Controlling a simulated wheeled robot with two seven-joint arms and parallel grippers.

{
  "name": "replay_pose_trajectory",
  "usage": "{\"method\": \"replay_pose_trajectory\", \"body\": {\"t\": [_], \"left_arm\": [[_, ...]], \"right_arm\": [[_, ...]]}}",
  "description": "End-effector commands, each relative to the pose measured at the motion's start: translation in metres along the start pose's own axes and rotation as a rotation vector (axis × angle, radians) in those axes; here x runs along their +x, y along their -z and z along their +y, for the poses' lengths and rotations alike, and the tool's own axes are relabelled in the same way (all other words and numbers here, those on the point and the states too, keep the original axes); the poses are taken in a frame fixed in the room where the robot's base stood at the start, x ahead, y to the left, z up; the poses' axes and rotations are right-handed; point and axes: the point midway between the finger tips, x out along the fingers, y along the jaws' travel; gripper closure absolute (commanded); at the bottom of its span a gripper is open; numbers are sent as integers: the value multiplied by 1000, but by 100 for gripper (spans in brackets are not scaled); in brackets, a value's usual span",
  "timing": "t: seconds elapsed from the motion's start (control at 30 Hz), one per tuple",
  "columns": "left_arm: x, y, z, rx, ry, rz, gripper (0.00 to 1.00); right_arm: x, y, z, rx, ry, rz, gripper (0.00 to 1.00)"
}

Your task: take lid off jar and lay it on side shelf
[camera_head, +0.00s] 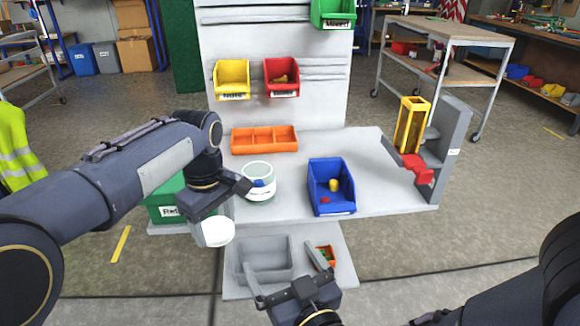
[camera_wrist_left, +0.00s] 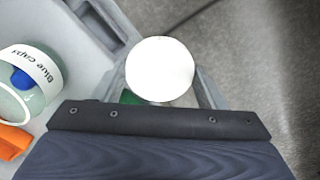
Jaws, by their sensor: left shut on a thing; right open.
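A white round lid (camera_head: 218,232) is held in my left gripper (camera_head: 216,222), left of and nearer than the jar. The lid also shows between the fingers in the left wrist view (camera_wrist_left: 160,70). The jar (camera_head: 259,182) stands upright and open on the grey table. Its "Blue caps" label and a blue item inside show in the left wrist view (camera_wrist_left: 35,78). The grey surface at the table's left (camera_head: 168,229), beside the green bin, looks like the side shelf; my left arm partly hides it. I cannot tell whether the lid touches it. My right gripper (camera_head: 280,257) is open and empty over the lower front shelf.
An orange divided tray (camera_head: 264,139) is behind the jar, and a blue bin (camera_head: 331,188) is to its right. A green bin (camera_head: 168,205) is at the left. A grey tray (camera_head: 264,268) lies on the lower shelf. A yellow-and-red fixture (camera_head: 412,125) stands right.

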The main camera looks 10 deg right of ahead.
Motion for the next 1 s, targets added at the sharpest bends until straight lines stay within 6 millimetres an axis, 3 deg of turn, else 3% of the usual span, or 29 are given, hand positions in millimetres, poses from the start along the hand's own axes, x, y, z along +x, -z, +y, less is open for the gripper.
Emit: {"method": "replay_pose_trajectory", "body": {"t": [0.1, 0.43, 0.73, 1.0], "left_arm": [[44, 24, -24, 226, 5, -5, 63], [112, 62, -57, 634, 3, -3, 62], [151, 83, -77, 869, 2, -3, 62], [149, 81, -74, 871, 2, 1, 62]], "right_arm": [[0, 0, 0, 0, 0, 0, 1], [0, 0, 0, 0, 0, 0, 1], [0, 0, 0, 0, 0, 0, 1], [0, 0, 0, 0, 0, 0, 1]]}}
